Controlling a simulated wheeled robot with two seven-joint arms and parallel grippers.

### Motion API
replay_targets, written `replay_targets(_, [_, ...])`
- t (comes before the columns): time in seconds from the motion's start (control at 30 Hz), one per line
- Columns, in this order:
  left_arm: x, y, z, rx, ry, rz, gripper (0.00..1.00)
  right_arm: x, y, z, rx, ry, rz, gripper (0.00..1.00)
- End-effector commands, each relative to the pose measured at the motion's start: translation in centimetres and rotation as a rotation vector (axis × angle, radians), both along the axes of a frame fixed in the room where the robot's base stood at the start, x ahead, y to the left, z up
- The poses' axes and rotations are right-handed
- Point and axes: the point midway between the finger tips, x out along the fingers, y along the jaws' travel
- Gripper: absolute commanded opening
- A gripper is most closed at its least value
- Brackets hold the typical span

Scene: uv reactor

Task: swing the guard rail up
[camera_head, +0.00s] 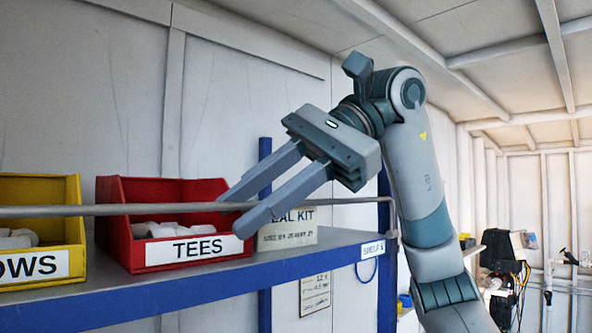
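The guard rail (120,209) is a thin grey bar running level along the front of the shelf, across the fronts of the bins. At its right end it bends down at a bracket (393,215) near the shelf corner. My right gripper (233,212) comes in from the right, with its two grey fingers apart and pointing down and left. The fingertips are at the rail, in front of the red bin. The rail appears to cross between the fingertips; I cannot tell whether they touch it. My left gripper is not in view.
A red bin labelled TEES (185,190) and a yellow bin (79,225) stand on the blue-edged shelf (160,297) behind the rail. A kit box (287,235) stands right of the red bin. Blue uprights (265,150) rise behind. Space above the bins is clear.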

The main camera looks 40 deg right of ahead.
Motion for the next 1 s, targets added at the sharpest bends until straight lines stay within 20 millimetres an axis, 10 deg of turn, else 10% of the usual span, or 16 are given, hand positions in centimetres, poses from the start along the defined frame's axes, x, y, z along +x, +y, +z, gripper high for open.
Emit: replay_targets(1.0, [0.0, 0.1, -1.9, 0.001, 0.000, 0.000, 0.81, -4.7, -11.0, 9.2, 0.000, 0.000, -0.002, 0.26])
